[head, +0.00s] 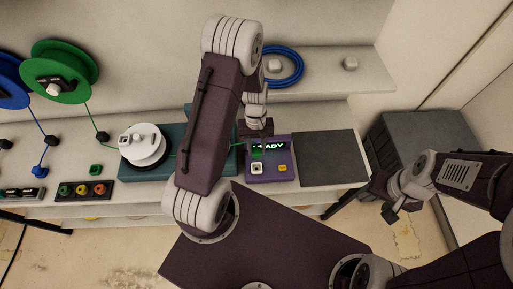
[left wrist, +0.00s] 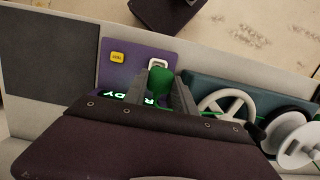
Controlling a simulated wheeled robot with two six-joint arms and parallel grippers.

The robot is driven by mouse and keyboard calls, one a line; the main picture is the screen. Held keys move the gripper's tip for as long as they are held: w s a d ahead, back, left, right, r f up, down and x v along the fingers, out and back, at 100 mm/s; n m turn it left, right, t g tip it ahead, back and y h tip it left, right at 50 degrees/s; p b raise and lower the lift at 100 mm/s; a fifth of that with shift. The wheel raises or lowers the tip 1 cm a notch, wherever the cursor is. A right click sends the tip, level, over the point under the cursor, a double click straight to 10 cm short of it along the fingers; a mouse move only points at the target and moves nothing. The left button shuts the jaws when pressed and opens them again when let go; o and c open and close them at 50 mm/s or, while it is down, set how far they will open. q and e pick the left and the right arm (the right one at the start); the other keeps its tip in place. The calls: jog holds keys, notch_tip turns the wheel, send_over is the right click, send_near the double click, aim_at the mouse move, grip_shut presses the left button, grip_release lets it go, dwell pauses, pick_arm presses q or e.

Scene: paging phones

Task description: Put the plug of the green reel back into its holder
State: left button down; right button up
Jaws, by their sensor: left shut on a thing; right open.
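My left gripper (head: 257,133) is shut on the green plug (left wrist: 160,77), above the purple box with the lit display (head: 268,148). In the left wrist view the plug is between the two fingers and overlaps the white-framed socket (left wrist: 158,63). In the head view the socket (head: 257,168) shows a dark hole, with the plug just behind it. The green reel (head: 60,72) hangs on the wall, its green cord running down to a black guide (head: 102,138). A small green block (head: 95,169), likely the holder, sits on the bench. My right gripper (head: 390,212) is open and empty.
A blue reel (head: 10,82) hangs at the left, with a blue plug (head: 39,171) below it. A white crank wheel (head: 145,147) stands between the green block and the purple box. A row of coloured knobs (head: 84,190) lies in front of the green block.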

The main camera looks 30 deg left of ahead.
pick_arm(q)
notch_tip(320, 180, up, 7)
jog(key=p, duration=0.5)
jog(key=shift+p, duration=0.3)
jog(key=shift+f, duration=0.1)
jog(key=shift+s+a, duration=0.1)
jog(key=shift+a, duration=0.05)
jog(key=s+a, duration=0.5)
jog(key=a, duration=0.4)
jog(key=s+a, duration=0.4)
jog(key=a, duration=0.6)
jog(key=shift+s+a+p, duration=0.25)
jog(key=shift+s+p, duration=0.1)
jog(key=shift+p, duration=0.1)
jog(key=s+a, duration=0.5)
jog(key=a, duration=0.5)
jog(key=s+a, duration=0.4)
jog(key=a, duration=0.5)
jog(key=shift+s+a+b, duration=0.35)
jog(key=shift+s, duration=0.05)
